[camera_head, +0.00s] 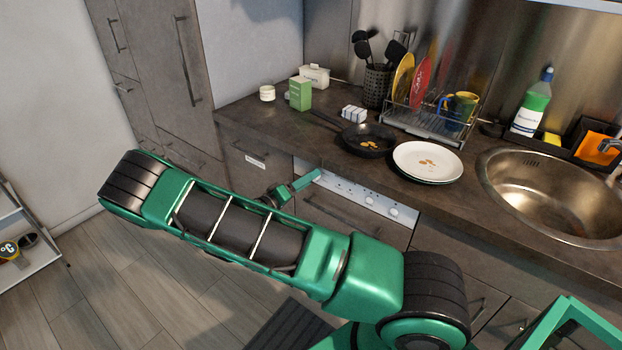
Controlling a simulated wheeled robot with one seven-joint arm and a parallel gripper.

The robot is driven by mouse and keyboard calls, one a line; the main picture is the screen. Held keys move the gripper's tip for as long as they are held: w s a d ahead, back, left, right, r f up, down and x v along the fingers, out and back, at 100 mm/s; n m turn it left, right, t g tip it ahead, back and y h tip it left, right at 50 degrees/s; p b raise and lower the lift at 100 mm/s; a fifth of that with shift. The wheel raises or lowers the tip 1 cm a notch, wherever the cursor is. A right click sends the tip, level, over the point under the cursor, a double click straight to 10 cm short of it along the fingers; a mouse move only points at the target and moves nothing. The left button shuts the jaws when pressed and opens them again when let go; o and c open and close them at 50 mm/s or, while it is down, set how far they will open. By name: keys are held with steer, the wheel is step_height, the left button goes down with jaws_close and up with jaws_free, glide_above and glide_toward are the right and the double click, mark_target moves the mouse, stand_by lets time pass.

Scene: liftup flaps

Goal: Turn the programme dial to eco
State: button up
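A white control panel (345,190) runs along the top of a grey-brown built-in appliance (350,220) under the counter. Two round pale knobs, a left knob (369,200) and a right knob (394,211), sit at its right part. Small dark marks lie to their left. I cannot read any label, so which knob is the programme dial and where it points cannot be told. My gripper (312,179) is small in view at the panel's left end, left of both knobs. Whether it touches the panel, and whether it is open or shut, cannot be told. My green arm hides much below.
The counter (345,165) above holds a pan (368,141), a white plate (428,162), a dish rack (430,125) and a green box (300,94). A sink (545,190) is at right. The appliance handle (335,213) is below the panel.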

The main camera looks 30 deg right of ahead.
steer(key=v, duration=1.1)
